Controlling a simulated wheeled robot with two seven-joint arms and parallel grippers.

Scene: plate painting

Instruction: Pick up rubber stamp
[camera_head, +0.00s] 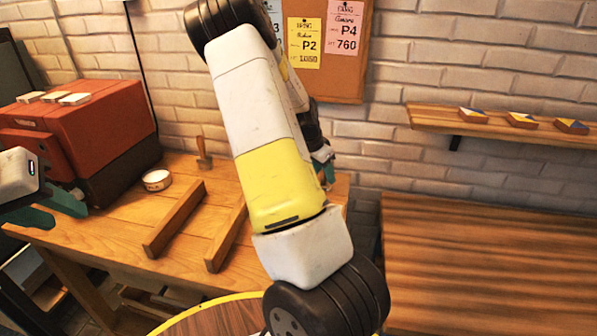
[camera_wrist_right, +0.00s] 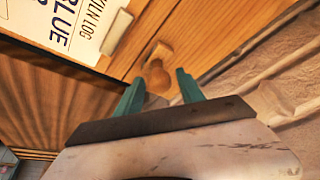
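A small wooden piece with a rounded knob, which looks like the rubber stamp (camera_wrist_right: 157,72), lies on the wooden table in the right wrist view. My right gripper (camera_wrist_right: 160,90) is open, its teal fingertips on either side of the stamp and apart from it. In the head view my right gripper (camera_head: 325,172) is partly hidden behind my arm, at the table's right end, and the stamp is hidden there. My left gripper (camera_head: 48,210) is open and empty at the far left, its teal fingers apart.
The table (camera_head: 130,230) also bears two wooden bars (camera_head: 175,220), a round white-topped container (camera_head: 157,180) and a small upright brown object (camera_head: 204,155). A printed log sheet (camera_wrist_right: 60,25) lies beside the stamp. A red box (camera_head: 90,120) stands left; a brick wall is behind.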

